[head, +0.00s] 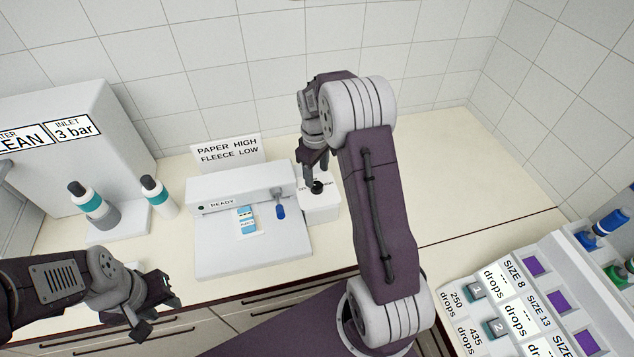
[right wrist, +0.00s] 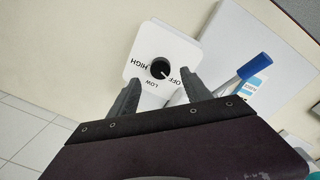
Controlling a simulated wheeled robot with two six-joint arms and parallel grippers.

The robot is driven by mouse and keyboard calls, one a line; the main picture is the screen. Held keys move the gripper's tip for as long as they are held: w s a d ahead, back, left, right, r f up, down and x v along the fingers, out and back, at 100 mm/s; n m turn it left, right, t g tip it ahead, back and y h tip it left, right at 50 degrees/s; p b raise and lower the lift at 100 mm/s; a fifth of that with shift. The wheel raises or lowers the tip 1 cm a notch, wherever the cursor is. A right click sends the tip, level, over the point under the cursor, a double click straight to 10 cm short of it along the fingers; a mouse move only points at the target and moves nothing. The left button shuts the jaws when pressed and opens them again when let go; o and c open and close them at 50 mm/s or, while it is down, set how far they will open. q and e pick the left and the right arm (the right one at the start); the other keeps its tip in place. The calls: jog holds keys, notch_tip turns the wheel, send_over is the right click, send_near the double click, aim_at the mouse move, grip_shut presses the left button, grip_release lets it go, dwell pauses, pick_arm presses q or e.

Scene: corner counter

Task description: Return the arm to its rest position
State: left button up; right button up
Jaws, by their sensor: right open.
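My right arm rises from the bottom of the head view and bends over at the top. Its gripper (head: 312,178) points down beside a white box with a black dial knob (head: 317,187). In the right wrist view, the open, empty fingers (right wrist: 157,90) flank the lower edge of the dial box (right wrist: 148,45). Its knob (right wrist: 160,68) shows beyond them, with the labels HIGH, LOW and OFF around it; contact is not visible.
A white machine marked READY (head: 220,202), holding a small blue-white packet (head: 247,219), adjoins the dial box. A sign (head: 227,152) stands behind it. Two bottles (head: 88,202) (head: 158,196) stand left. A rack (head: 500,300) is at right; the counter between (head: 465,180) is clear.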

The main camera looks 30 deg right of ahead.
notch_tip(320, 180, up, 4)
jog(key=shift+f, duration=0.2)
jog(key=s+a+r, duration=0.3)
jog(key=s+a, duration=0.5)
jog(key=a, duration=0.1)
jog(key=s+a+f+m, duration=0.1)
jog(key=s+f+m, duration=0.1)
jog(key=s, duration=0.3)
jog(key=s+f+m+t+b, duration=0.1)
jog(key=s+f+m, duration=0.2)
jog(key=s+f, duration=0.1)
jog(key=shift+s+a+m+y, duration=0.3)
jog(key=shift+s+a, duration=0.1)
jog(key=shift+s, duration=0.45)
